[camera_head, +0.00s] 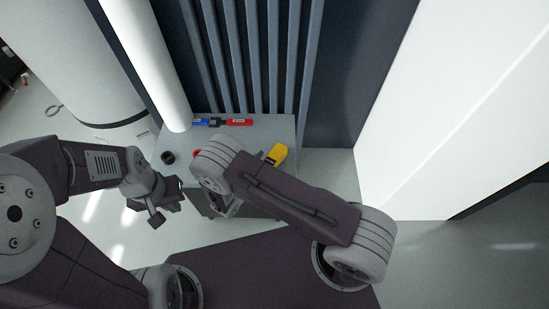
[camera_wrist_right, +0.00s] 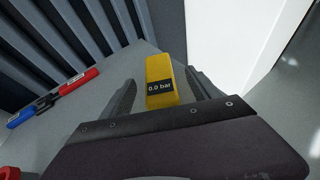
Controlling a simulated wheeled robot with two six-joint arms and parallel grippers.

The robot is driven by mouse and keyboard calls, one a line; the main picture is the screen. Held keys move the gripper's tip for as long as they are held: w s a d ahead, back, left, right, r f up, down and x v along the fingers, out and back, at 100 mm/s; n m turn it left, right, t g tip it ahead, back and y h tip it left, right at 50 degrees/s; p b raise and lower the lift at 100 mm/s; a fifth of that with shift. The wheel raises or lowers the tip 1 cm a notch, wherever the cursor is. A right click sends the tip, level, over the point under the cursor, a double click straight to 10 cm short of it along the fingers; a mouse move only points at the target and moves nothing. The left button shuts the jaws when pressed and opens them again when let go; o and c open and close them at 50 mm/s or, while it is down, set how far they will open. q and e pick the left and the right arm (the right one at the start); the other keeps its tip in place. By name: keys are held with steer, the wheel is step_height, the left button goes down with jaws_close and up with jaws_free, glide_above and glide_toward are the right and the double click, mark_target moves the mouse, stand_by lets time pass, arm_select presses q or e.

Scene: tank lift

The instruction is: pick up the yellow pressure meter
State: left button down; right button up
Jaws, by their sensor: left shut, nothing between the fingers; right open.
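The yellow pressure meter (camera_head: 277,154) lies on the small grey table, just beyond my right arm in the head view. In the right wrist view the yellow pressure meter (camera_wrist_right: 159,70) has a dark display reading "0.0 bar". My right gripper (camera_wrist_right: 160,76) is open, with one finger on each side of the meter in that picture; I cannot tell whether the fingers are down at its height. My left gripper (camera_head: 155,217) is shut and empty, left of the table.
A blue and red tool (camera_head: 224,122) lies at the table's back edge. A dark round object (camera_head: 168,157) sits on the table's left (camera_head: 176,141). A red object (camera_wrist_right: 10,172) is at the wrist view's lower left. Ribbed blue-grey panels (camera_head: 255,60) stand behind; a white wall (camera_head: 440,110) is at right.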

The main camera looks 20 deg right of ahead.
mark_target(273, 158)
steer(key=p+x, duration=0.1)
steer(key=x, duration=0.3)
steer(key=shift+f, duration=0.2)
steer(key=shift+w+d+f, duration=0.2)
steer(key=shift+w+f, duration=0.05)
steer(key=shift+w, duration=0.15)
jaws_close()
steer(key=shift+r, duration=0.15)
steer(key=r, duration=0.4)
steer(key=shift+s+d+r, duration=0.1)
steer(key=shift+d+r, duration=0.1)
steer(key=shift+d, duration=0.2)
steer(key=s+d+r+b, duration=0.2)
steer(key=d+r, duration=0.4)
steer(key=d, duration=0.4)
steer(key=shift+d+r, duration=0.25)
steer(key=shift+d, duration=0.1)
